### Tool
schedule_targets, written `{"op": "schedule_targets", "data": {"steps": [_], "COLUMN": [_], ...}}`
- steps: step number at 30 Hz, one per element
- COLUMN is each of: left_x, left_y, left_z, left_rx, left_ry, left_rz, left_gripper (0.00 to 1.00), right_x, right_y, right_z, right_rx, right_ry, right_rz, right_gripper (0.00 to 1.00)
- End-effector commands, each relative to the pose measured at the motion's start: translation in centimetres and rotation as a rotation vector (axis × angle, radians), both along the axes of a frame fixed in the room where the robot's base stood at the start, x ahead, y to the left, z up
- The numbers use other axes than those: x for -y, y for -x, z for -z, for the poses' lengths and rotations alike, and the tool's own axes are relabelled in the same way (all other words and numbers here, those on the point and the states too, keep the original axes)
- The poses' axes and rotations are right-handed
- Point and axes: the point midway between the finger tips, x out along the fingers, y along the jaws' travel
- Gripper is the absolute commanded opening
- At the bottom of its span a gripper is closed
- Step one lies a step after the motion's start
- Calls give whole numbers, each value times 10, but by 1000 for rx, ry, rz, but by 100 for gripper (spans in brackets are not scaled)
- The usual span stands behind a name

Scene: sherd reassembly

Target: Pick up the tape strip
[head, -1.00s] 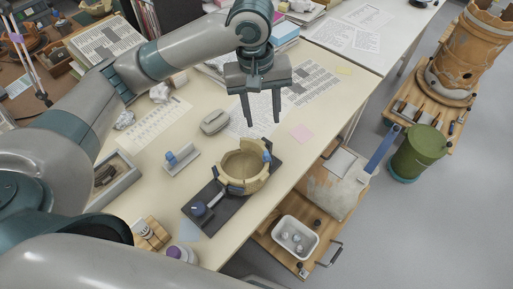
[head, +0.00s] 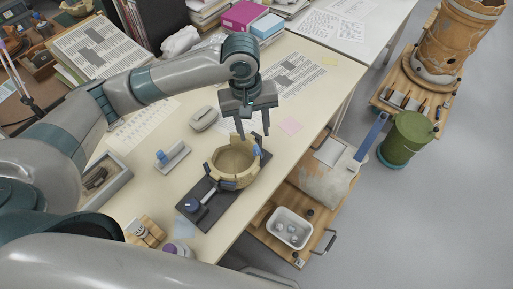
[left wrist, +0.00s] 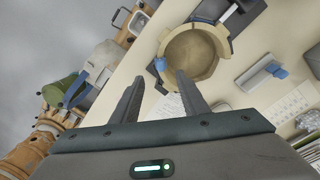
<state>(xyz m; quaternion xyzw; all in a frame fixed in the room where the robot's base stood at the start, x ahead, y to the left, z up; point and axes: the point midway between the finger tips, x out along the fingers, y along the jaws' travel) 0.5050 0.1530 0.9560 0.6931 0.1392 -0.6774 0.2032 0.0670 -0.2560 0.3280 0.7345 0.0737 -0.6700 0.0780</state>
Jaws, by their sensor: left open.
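A pale stand (head: 174,158) on the table carries a blue tape strip (head: 161,155) at its left end; both also show in the left wrist view, the stand (left wrist: 253,79) with blue on it (left wrist: 272,68). The tan sherd bowl (head: 236,158) sits on a dark base plate (head: 205,217), with blue pieces at its rim, one at the right (head: 256,150). That rim piece shows in the left wrist view (left wrist: 160,64), just beyond the fingertips. My left gripper (head: 253,133) is open and empty, pointing down above the bowl's far right side. My right gripper is out of view.
A grey case (head: 204,118) and printed sheets lie behind the bowl. A grey tray (head: 110,190) is at the left, a wooden block (head: 145,232) at the front. A lower cart with a white bin (head: 289,228) stands right of the table. A pink note (head: 291,126) lies flat.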

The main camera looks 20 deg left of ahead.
Motion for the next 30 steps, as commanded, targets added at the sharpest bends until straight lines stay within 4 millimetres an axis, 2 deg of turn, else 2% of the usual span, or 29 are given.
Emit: {"op": "schedule_targets", "data": {"steps": [3,7,23,30], "left_x": [1,2,3,5], "left_y": [0,-1,-1,3], "left_z": [19,33,42,66], "left_rx": [-3,-2,-1,-4], "left_ry": [-2,-1,-2,-3], "left_rz": [0,-1,1,0], "left_gripper": [41,41,41,41], "right_x": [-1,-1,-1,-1], "right_y": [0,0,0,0], "right_z": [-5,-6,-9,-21], "right_rx": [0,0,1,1], "right_ry": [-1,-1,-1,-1], "right_rz": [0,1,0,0], "right_gripper": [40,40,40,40]}}
